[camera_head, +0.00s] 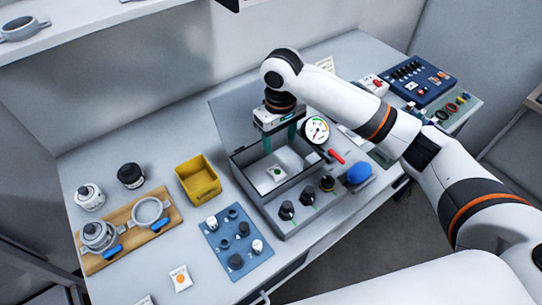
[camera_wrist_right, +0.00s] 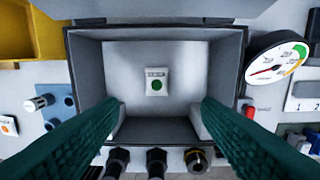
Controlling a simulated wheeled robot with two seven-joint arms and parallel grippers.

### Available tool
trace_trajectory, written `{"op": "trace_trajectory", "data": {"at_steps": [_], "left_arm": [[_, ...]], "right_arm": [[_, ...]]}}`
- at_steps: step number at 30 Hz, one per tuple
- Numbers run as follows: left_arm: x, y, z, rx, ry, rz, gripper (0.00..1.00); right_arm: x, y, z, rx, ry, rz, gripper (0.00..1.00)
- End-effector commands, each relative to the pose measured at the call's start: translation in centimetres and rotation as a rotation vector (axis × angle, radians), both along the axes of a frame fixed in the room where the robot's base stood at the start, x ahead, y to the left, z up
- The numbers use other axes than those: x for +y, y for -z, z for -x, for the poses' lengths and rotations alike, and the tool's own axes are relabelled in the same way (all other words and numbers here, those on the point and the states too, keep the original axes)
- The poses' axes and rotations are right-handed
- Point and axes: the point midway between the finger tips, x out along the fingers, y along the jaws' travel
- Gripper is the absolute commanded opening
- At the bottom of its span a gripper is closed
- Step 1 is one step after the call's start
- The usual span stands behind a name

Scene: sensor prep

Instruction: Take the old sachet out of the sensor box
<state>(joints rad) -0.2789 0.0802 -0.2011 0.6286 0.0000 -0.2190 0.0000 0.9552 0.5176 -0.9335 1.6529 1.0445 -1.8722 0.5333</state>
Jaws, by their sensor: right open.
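The sensor box (camera_head: 240,158) is a grey open box with its lid raised at the back. A small white sachet (camera_head: 276,172) with a green dot lies flat on the box floor. It also shows in the right wrist view (camera_wrist_right: 157,73), near the middle of the floor. My right gripper (camera_head: 280,142) is above the box, pointing down. Its two green fingers are wide apart and empty in the right wrist view (camera_wrist_right: 161,106), one on each side of the sachet's line and apart from it. My left gripper is in neither view.
A round dial gauge (camera_head: 316,129) stands at the box's right side. Several knobs (camera_head: 286,211) line its front. A yellow bin (camera_head: 198,180) and a blue mat (camera_head: 222,258) with small parts are at left. A sachet with an orange dot (camera_head: 181,278) lies in front.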

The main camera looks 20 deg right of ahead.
Motion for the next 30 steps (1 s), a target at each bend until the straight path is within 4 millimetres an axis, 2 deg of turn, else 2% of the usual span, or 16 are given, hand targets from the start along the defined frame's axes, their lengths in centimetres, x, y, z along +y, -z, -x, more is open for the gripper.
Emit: {"op": "trace_trajectory", "data": {"at_steps": [4, 10, 14, 20, 24, 30], "left_arm": [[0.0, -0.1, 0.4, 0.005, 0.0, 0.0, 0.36], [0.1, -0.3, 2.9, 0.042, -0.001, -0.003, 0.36], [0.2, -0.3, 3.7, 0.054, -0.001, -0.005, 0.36], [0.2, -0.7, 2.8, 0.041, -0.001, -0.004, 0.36], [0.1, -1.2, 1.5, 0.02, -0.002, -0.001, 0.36], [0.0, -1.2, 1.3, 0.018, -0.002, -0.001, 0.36]], "right_arm": [[0.1, 1.4, 0.1, 0.004, -0.001, 0.0, 0.58], [0.1, 4.9, 0.1, 0.005, 0.0, 0.001, 0.58], [0.1, 6.4, 0.1, 0.001, 0.0, -0.001, 0.58], [0.2, 7.9, 0.1, 0.003, -0.001, 0.0, 0.58], [0.5, 10.1, 0.2, 0.004, 0.0, 0.001, 0.58], [0.5, 12.0, 0.2, 0.0, -0.001, 0.0, 0.58]]}}
